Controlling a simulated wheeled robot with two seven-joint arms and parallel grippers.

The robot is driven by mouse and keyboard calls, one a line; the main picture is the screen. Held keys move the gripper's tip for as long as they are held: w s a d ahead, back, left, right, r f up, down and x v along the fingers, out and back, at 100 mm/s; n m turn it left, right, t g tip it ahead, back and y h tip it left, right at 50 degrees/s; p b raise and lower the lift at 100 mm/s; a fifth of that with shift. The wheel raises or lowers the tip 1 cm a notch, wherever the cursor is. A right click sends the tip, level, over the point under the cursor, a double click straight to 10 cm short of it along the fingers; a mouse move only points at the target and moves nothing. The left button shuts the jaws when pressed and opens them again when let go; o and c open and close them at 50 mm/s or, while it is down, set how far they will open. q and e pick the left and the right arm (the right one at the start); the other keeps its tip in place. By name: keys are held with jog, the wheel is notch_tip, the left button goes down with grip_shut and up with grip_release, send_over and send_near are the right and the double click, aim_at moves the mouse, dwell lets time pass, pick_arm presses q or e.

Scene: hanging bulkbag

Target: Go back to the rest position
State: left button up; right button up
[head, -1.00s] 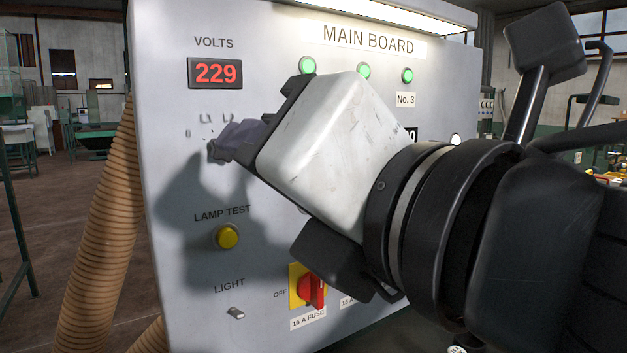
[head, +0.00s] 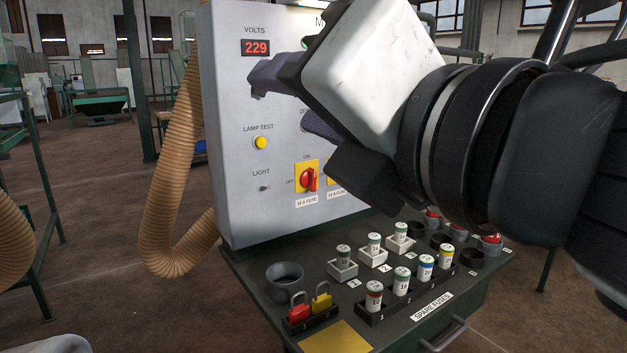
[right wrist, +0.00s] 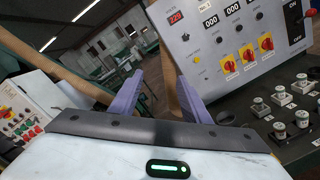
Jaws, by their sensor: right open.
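My right gripper (head: 281,100) is in front of the grey main board (head: 228,190) in the head view, its white body covering the board's upper right part. Its two purple fingers also show in the right wrist view (right wrist: 160,78), spread apart with nothing between them. The gripper is open and empty. The wrist view shows the board to the right of the fingers. The board has a red 229 volts display (head: 256,47), a yellow lamp test button (head: 261,142) and a red rotary switch (head: 307,179).
A dark shelf (head: 262,314) below the board carries several fuses, white holders, a dark cup (head: 285,282), a red padlock (head: 299,310) and a yellow padlock (head: 321,300). A ribbed tan hose (head: 165,185) hangs left of the board. The floor further left is largely open.

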jog(key=w+d+m+t+h, duration=0.1)
jog(key=w+d+m+h, duration=0.25)
jog(key=d, duration=0.65)
jog(key=w+d+m+t+h, duration=0.25)
jog(key=w+d+h, duration=0.2)
jog(key=d, duration=0.55)
jog(key=w+d+f+m+g+y, duration=0.1)
jog(key=w+d+f+m+g, duration=0.25)
jog(key=f, duration=0.95)
jog(key=w+f+m+g+y, duration=0.15)
jog(key=w+f+m, duration=0.35)
jog(key=f, duration=0.8)
jog(key=s+d+f+m+g+h, duration=0.1)
jog(key=s+d+f+m, duration=0.15)
jog(key=f, duration=0.75)
jog(key=s+d+f+m+g+h, duration=0.1)
jog(key=d+f+g, duration=0.15)
jog(key=f, duration=0.65)
jog(key=s+d+f+m+g, duration=0.25)
jog(key=s+d+f, duration=0.25)
jog(key=s+f, duration=0.7)
jog(key=s+d+f+m+g, duration=0.1)
jog(key=s+d+f+m, duration=0.25)
jog(key=s+f, duration=0.8)
jog(key=a+f+m+t, duration=0.1)
jog(key=a+m, duration=0.7)
jog(key=a, duration=1.1)
jog(key=shift+s+a+f+y, duration=0.2)
jog(key=shift+s+a+y, duration=0.1)
jog(key=shift+y, duration=0.15)
